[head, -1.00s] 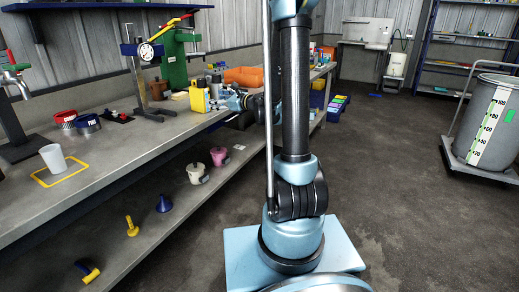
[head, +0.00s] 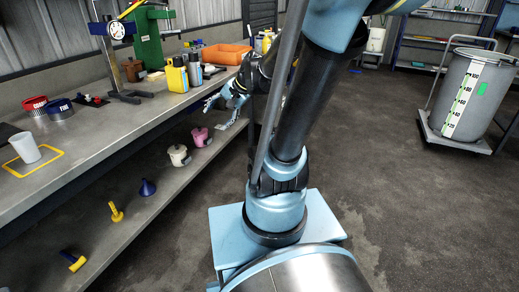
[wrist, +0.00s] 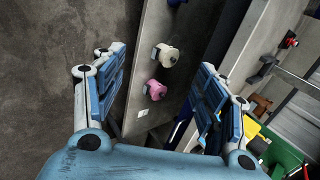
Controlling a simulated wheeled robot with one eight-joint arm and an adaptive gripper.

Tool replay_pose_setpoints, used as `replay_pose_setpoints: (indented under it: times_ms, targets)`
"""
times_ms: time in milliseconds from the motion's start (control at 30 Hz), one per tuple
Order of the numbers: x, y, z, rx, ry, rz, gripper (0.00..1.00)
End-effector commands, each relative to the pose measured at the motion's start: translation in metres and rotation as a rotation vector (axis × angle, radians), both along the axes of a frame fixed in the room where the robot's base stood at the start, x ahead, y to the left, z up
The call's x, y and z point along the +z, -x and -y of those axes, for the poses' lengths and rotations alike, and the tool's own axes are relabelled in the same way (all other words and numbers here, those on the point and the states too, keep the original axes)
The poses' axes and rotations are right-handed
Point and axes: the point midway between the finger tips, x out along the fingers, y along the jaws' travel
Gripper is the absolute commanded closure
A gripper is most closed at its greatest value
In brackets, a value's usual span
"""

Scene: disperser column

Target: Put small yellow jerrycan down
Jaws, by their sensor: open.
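The small yellow jerrycan (head: 176,78) stands upright on the bench top in the head view, toward the far part of the bench. It has a dark cap, and bottles with blue stand close to its right. A yellow patch at the right of the wrist view (wrist: 251,128) may be the jerrycan, partly hidden by my finger. My gripper (head: 211,101) is apart from it, in front of the bench's front edge. In the wrist view my gripper (wrist: 163,62) is spread open with nothing between its fingers.
A grey drum (head: 468,95) stands on a trolley at right. The floor between is clear.

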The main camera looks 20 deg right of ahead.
Motion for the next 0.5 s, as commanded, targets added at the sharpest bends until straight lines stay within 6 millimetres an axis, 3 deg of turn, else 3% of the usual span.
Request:
replay_pose_setpoints:
  times_ms: [200,500]
  targets:
    - [-0.026,0.062,0.039,0.195,0.267,0.015,0.34]
    - [-0.056,0.133,0.096,0.461,0.581,-0.018,0.34]
